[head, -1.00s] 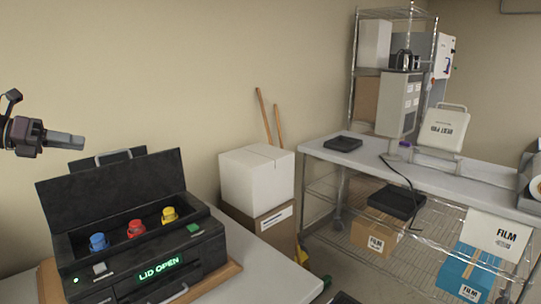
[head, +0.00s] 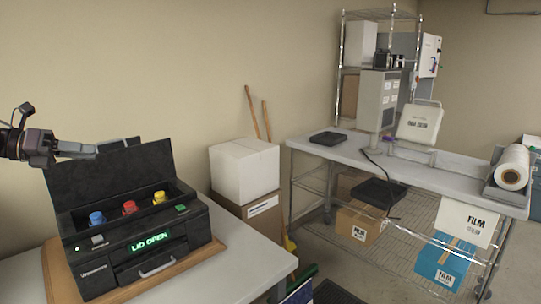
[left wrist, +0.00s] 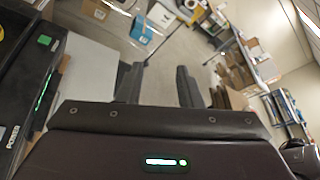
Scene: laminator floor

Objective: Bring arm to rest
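The black laminator (head: 150,262) sits on a wooden board on the near table. Its lid (head: 112,172) is up, its display reads LID OPEN, and blue, red and yellow knobs show inside.
A white box (head: 244,170) on a brown carton stands beyond the near table (head: 255,255).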

